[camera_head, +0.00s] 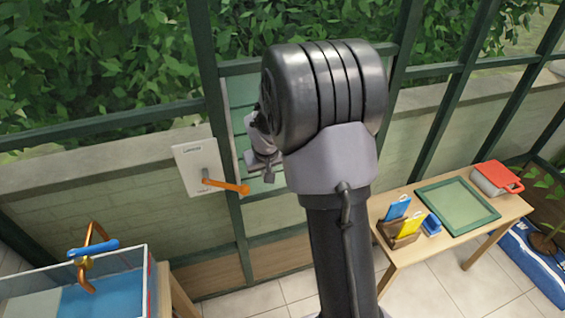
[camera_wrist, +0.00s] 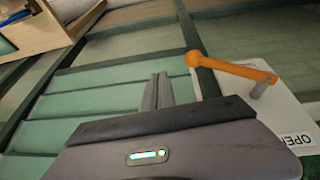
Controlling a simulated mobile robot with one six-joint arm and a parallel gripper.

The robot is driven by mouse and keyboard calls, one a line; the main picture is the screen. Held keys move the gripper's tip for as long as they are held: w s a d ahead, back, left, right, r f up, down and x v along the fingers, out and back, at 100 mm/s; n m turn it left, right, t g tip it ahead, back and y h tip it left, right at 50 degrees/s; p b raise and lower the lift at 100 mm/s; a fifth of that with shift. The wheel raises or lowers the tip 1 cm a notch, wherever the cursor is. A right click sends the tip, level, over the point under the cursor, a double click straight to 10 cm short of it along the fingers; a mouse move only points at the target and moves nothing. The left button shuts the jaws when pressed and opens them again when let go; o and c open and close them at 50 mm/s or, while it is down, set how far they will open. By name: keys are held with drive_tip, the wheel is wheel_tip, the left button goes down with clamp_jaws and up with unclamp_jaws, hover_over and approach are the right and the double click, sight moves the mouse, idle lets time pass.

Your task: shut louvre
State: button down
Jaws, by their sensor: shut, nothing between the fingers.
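The louvre (camera_head: 240,93) is a column of pale green slats in the dark green frame, partly hidden behind my arm. Its slats (camera_wrist: 85,80) also show in the wrist view; I cannot tell their exact tilt. The orange lever (camera_head: 226,186) is mounted on a white plate (camera_head: 192,158) left of the louvre and points right, slightly down. In the wrist view the lever (camera_wrist: 232,68) lies right of my gripper (camera_wrist: 159,78), its round knob nearest the fingers. The plate (camera_wrist: 290,115) shows part of a label, "OPE". My gripper (camera_head: 264,172) is shut and empty, apart from the lever.
A wooden table (camera_head: 465,250) at right holds a green-framed tray (camera_head: 458,205), a card holder (camera_head: 400,238) and a red-topped box (camera_head: 497,178). At lower left stands a blue basin (camera_head: 100,298) with a copper tap (camera_head: 93,240). Dark frame bars surround the louvre.

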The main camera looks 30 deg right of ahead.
drive_tip(key=s+d+r, duration=0.1)
drive_tip(key=s+d+r+p, duration=0.1)
drive_tip(key=d, duration=0.1)
drive_tip(key=shift+s+d+r, duration=0.1)
drive_tip(key=shift+s+r, duration=0.15)
drive_tip(key=shift+s, duration=0.1)
